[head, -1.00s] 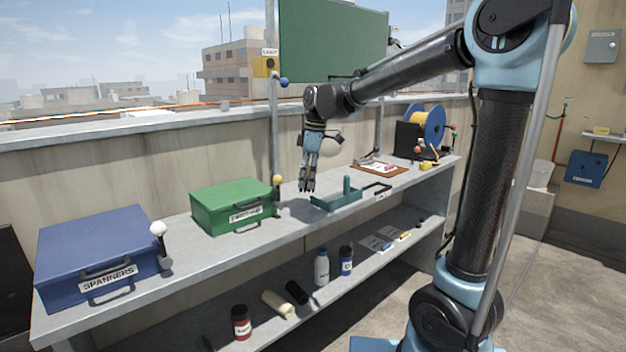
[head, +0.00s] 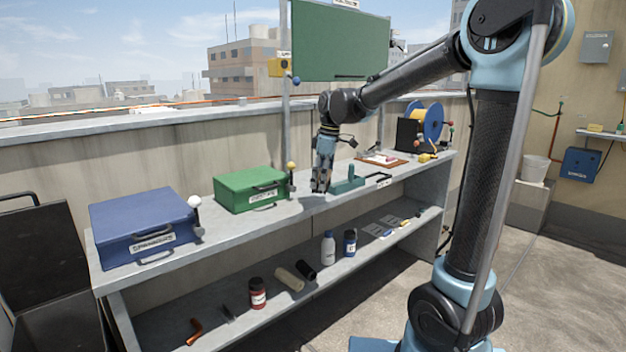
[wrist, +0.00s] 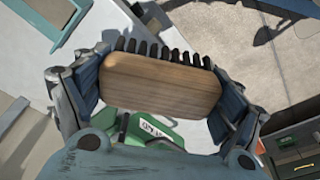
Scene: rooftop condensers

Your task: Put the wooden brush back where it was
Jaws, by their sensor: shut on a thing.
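The wooden brush (wrist: 165,86) is a pale brown block with rounded corners and a row of black bristles along its upper edge in the wrist view. My gripper (head: 322,189) is shut on it, with a finger at each end of the block. In the head view my gripper points down over the bench, between the green case and the teal tray. The brush cannot be made out there.
The bench top (head: 300,205) carries a blue case (head: 140,220), a green case (head: 250,182), a teal tray (head: 348,186) and a clipboard (head: 383,160). Ball-topped levers (head: 195,203) stand beside the cases. The lower shelf holds bottles, a jar (head: 257,292) and tools.

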